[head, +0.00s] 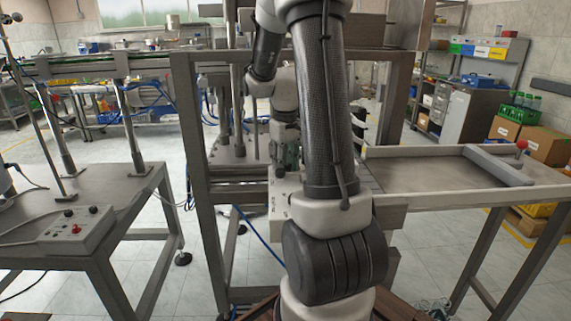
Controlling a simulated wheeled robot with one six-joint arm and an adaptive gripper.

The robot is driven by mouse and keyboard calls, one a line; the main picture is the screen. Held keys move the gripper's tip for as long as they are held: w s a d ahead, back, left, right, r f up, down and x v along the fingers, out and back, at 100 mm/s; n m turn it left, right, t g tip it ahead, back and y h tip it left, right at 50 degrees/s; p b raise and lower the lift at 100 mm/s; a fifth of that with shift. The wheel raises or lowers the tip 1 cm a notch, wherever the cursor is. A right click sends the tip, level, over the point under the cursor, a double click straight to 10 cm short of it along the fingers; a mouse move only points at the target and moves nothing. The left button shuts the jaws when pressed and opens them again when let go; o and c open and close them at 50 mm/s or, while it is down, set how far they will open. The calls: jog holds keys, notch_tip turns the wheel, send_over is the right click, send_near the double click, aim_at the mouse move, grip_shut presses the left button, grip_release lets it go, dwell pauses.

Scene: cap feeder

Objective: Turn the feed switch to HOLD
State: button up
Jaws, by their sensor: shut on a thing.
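A pale control box (281,201) with small dark marks sits on the machine frame, partly behind my arm. I take it to be the feed switch's box. My gripper (287,160) points down at the top of this box and is partly hidden by my arm's dark link. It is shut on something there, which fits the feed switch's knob. The knob, its pointer and the HOLD mark are hidden or too small to make out, so I cannot tell which way the switch is turned.
Grey frame posts (188,150) stand left of my gripper. A shallow tray table (430,175) with a red-knobbed bar (521,146) is at right. Another control box (77,230) with a red knob lies on the left table. A blue hose (258,237) hangs below the frame.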

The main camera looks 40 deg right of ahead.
jog(key=o, duration=1)
notch_tip(320, 180, up, 12)
jog(key=shift+r, duration=0.1)
dwell(0.5)
jog(key=shift+s+a+r+n+t, duration=0.25)
jog(key=shift+s+a+t, duration=0.5)
jog(key=shift+s+a, duration=2)
jog(key=shift+s+a+r+n+t, duration=0.2)
jog(key=shift+s+a+t, duration=0.5)
jog(key=shift+s+a, duration=2)
jog(key=shift+s+a+r+n+t, duration=0.25)
jog(key=shift+s+a+t, duration=0.5)
jog(key=shift+s+a, duration=2)
